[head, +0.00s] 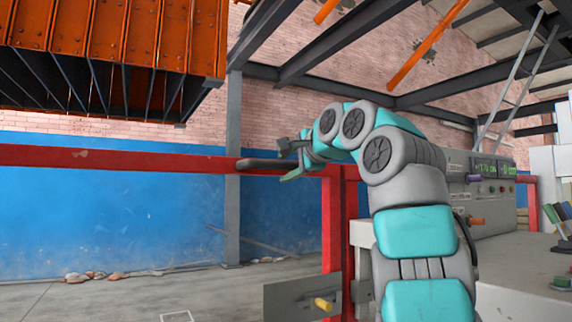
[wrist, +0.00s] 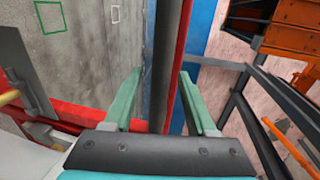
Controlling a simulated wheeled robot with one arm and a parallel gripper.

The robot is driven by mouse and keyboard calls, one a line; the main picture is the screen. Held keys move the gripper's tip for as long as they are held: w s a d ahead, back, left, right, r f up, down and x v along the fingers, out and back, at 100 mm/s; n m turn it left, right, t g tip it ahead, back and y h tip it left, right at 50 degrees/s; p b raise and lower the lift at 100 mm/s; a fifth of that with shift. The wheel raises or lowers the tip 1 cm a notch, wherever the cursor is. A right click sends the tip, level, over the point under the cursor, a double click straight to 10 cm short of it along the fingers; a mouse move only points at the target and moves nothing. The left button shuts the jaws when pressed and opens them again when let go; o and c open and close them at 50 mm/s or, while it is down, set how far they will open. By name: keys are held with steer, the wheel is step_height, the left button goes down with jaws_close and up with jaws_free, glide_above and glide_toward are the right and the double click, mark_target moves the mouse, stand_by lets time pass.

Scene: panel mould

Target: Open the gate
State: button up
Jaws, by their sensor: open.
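The gate shows as a long red rail (head: 110,157) that crosses the left half of the head view and ends near a red post (head: 333,225). A dark grey bar-like handle (head: 262,164) lies along the rail near that post. My gripper (head: 291,161) is at the right end of this handle. In the wrist view, the dark handle (wrist: 164,60) runs between the two green fingers of my gripper (wrist: 160,74), with the red rail (wrist: 184,40) just behind it. The fingers are apart, with gaps on both sides of the handle.
A grey plate with a yellow knob (head: 322,304) sits low by the red post. A grey control console (head: 490,190) stands at right. A grey column (head: 233,190) stands behind the rail. An orange ribbed panel (head: 120,50) hangs upper left. The floor at lower left is mostly clear.

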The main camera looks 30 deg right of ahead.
steer(key=shift+w, duration=0.25)
steer(key=shift+f, duration=0.1)
jaws_close()
stand_by(1.2)
